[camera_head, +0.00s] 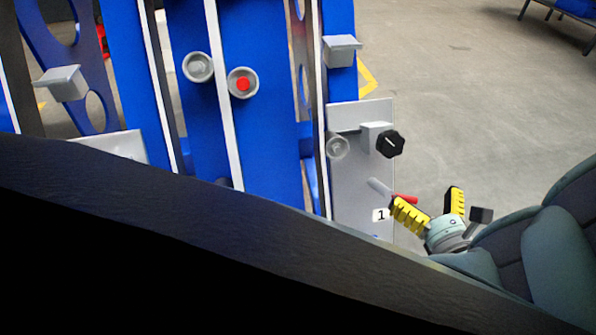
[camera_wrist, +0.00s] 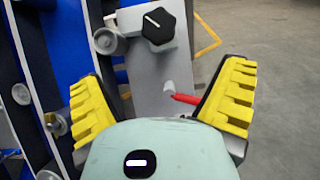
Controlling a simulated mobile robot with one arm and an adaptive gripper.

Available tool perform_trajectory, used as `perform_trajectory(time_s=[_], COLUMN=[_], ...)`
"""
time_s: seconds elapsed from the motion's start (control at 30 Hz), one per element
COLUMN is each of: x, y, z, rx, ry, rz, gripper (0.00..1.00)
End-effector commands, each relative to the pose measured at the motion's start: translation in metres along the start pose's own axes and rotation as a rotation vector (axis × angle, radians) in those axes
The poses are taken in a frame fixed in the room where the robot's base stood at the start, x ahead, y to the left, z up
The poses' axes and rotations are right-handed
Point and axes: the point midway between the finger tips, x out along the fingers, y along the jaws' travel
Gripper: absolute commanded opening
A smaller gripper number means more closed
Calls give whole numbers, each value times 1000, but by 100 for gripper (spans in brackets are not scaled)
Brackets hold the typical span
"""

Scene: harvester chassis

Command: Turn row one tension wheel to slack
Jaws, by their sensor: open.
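A black faceted knob (camera_head: 390,144) with a white pointer line sits on a grey block on the grey plate (camera_head: 350,185) marked 1. It looks like the row one wheel. In the wrist view the knob (camera_wrist: 158,26) is at the top, its line slanting from upper left to lower right. My gripper (camera_head: 430,204) has yellow ribbed fingers and is open and empty. It is below and right of the knob in the head view, apart from it. In the wrist view the spread fingers (camera_wrist: 164,92) have the plate's lower part between them.
A red-tipped lever (camera_head: 405,198) sticks out below the knob, close to my left finger; it also shows between the fingers (camera_wrist: 185,99). A grey round disc (camera_head: 337,147) is left of the knob. Blue frame plates (camera_head: 260,140) stand at left. Open floor (camera_head: 470,100) lies right.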

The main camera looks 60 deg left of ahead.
Motion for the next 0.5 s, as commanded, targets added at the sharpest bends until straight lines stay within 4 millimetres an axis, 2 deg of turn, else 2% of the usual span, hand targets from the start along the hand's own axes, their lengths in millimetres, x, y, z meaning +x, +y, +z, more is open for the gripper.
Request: perform_trajectory(time_s=[0.23,0.5], x=[28,81], y=[4,5], z=[2,1], rx=[-3,0], ry=[0,0], rz=[15,17], gripper=[94,94])
